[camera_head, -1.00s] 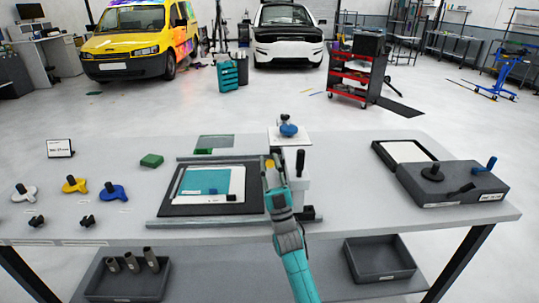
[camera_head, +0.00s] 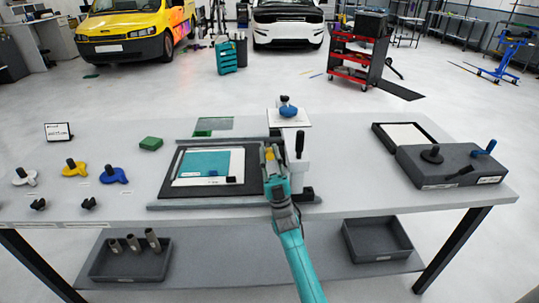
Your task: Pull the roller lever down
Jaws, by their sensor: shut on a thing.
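The roller press (camera_head: 301,172) is a white block near the table's middle, beside a dark flat bed (camera_head: 170,187) with a teal and white sheet (camera_head: 206,164) on it. An upright black-handled lever (camera_head: 299,143) stands on the block. My gripper (camera_head: 269,152) is just left of that lever, at the bed's right edge. Its fingers are closed around a small yellow part (camera_head: 270,156). The fingers and arm hide most of that part and the press behind it, so I cannot tell whether it is joined to the press.
A blue knob (camera_head: 288,110) stands on a white plate behind the press. White, yellow and blue knobs and a green block (camera_head: 151,143) lie at left. A grey box (camera_head: 450,165) with a blue-handled crank stands at right. The table between press and box is clear.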

